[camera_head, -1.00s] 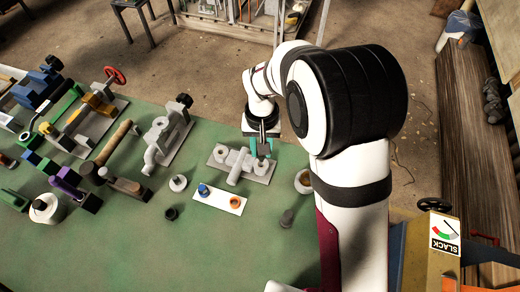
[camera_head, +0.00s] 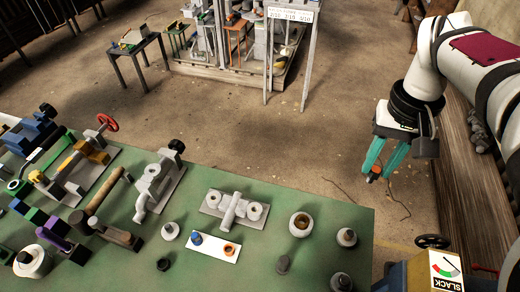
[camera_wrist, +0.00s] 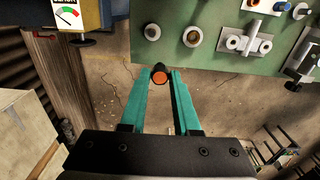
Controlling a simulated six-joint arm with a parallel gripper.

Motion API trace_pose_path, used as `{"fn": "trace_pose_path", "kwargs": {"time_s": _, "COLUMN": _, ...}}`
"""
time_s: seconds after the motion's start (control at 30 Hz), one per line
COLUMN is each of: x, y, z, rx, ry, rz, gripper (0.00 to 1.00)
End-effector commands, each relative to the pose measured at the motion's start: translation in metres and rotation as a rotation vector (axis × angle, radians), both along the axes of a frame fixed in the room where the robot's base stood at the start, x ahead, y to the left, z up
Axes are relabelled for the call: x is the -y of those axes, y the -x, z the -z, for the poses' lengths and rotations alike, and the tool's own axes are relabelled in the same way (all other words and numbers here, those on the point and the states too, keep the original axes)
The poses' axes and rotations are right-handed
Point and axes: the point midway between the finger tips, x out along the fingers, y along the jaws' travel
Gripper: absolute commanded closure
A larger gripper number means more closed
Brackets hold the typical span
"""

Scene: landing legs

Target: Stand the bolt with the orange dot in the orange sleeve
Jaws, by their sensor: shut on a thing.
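My gripper (camera_head: 377,175) is shut on a small dark bolt (camera_wrist: 158,69) with an orange dot (camera_wrist: 160,78) on its end. In the head view the gripper hangs beyond the right end of the green table, over the floor. In the wrist view the bolt sits between the teal fingertips with its orange end facing the camera. The orange sleeve (camera_head: 230,249) is a short ring on a white plate (camera_head: 214,250), well left of the gripper, and its top looks open. A blue sleeve (camera_head: 196,239) stands at the plate's left end.
A grey block with two round bosses (camera_head: 235,208) lies behind the plate. A ringed cup (camera_head: 300,224) and several small knobs stand around it. A yellow box with a SLACK gauge (camera_head: 436,272) is at the front right. Green table (camera_head: 335,215) shows free patches between parts.

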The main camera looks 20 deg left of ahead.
Motion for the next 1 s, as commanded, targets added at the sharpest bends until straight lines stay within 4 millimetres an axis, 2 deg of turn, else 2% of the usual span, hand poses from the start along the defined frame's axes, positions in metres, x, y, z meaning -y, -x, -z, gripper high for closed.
{"fn": "trace_pose_path", "kwargs": {"time_s": 0.4, "x": -0.001, "y": 0.000, "z": 0.001, "rx": -0.001, "ry": 0.000, "rz": -0.004, "gripper": 1.00}}
{"fn": "trace_pose_path", "kwargs": {"time_s": 0.47, "x": -0.007, "y": -0.001, "z": 0.004, "rx": -0.002, "ry": 0.000, "rz": -0.020, "gripper": 1.00}}
{"fn": "trace_pose_path", "kwargs": {"time_s": 0.53, "x": -0.020, "y": -0.001, "z": 0.012, "rx": -0.004, "ry": 0.002, "rz": -0.066, "gripper": 1.00}}
{"fn": "trace_pose_path", "kwargs": {"time_s": 0.67, "x": -0.066, "y": 0.002, "z": 0.038, "rx": -0.009, "ry": 0.007, "rz": -0.215, "gripper": 1.00}}
{"fn": "trace_pose_path", "kwargs": {"time_s": 0.77, "x": -0.110, "y": 0.012, "z": 0.063, "rx": -0.011, "ry": 0.009, "rz": -0.361, "gripper": 1.00}}
{"fn": "trace_pose_path", "kwargs": {"time_s": 0.87, "x": -0.158, "y": 0.033, "z": 0.091, "rx": -0.010, "ry": 0.011, "rz": -0.524, "gripper": 1.00}}
{"fn": "trace_pose_path", "kwargs": {"time_s": 0.9, "x": -0.176, "y": 0.044, "z": 0.103, "rx": -0.011, "ry": 0.009, "rz": -0.589, "gripper": 1.00}}
{"fn": "trace_pose_path", "kwargs": {"time_s": 1.0, "x": -0.216, "y": 0.076, "z": 0.129, "rx": -0.009, "ry": 0.008, "rz": -0.741, "gripper": 1.00}}
